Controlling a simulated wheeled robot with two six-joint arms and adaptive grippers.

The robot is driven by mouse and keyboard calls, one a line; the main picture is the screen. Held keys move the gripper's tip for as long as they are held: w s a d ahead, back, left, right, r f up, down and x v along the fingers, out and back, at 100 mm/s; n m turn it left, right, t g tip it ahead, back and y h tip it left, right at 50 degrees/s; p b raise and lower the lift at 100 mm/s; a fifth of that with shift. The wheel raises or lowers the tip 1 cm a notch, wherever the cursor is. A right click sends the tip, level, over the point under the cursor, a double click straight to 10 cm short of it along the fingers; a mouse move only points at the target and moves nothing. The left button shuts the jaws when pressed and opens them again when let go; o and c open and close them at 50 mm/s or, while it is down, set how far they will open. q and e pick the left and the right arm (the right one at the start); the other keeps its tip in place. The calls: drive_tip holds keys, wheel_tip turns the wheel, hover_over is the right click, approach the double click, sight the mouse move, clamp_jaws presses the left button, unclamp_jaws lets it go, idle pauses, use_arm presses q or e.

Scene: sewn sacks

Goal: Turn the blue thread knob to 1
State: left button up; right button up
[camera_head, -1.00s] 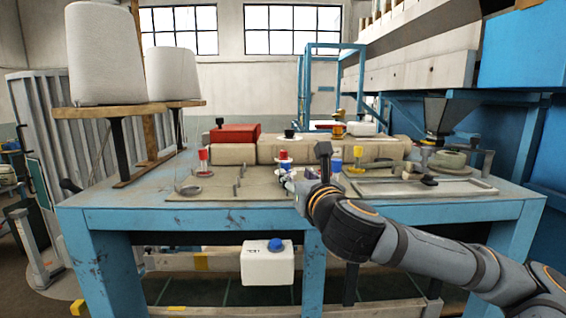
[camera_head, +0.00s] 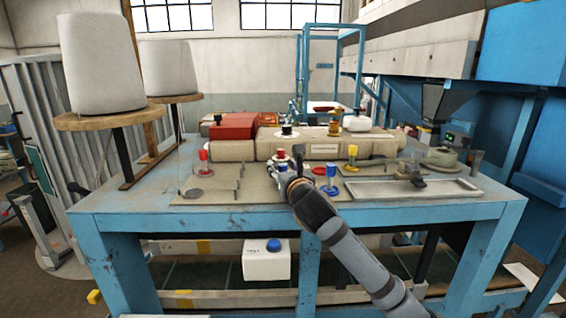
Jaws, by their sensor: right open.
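The marks are too small to read. Another blue-topped piece (camera_head: 331,172) stands on the tabletop, right of my right gripper. I cannot tell from the picture which of the two is the thread knob. My right gripper (camera_head: 277,170) is open over the mat, close to a small red-topped piece (camera_head: 281,154); contact cannot be made out. The wrist hides part of the mat. My left gripper is not in view.
The blue table (camera_head: 130,206) holds a red-topped stand (camera_head: 203,156), a yellow-topped stand (camera_head: 352,152) and a metal tray (camera_head: 400,190). A long beige machine body (camera_head: 233,149) with a red box (camera_head: 234,126) stands behind. Large white cones (camera_head: 100,62) are at left.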

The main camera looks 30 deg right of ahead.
clamp_jaws()
idle(0.3)
drive_tip(key=shift+r+m+h, duration=0.1)
drive_tip(key=shift+m+h, duration=0.2)
drive_tip(key=shift+a+m+g+h, duration=0.1)
drive_tip(key=shift+m+g+h, duration=0.35)
drive_tip(key=shift+h, duration=0.25)
drive_tip(key=m+g+h, duration=0.4)
drive_tip(key=h, duration=0.1)
drive_tip(key=shift+w+h, duration=0.1)
drive_tip(key=shift+h, duration=0.2)
drive_tip(key=m+g+h, duration=0.3)
drive_tip(key=m+g, duration=0.1)
drive_tip(key=g, duration=0.1)
drive_tip(key=shift+m+g+h, duration=0.8)
drive_tip(key=shift+m+g, duration=0.75)
drive_tip(key=shift+g, duration=0.7)
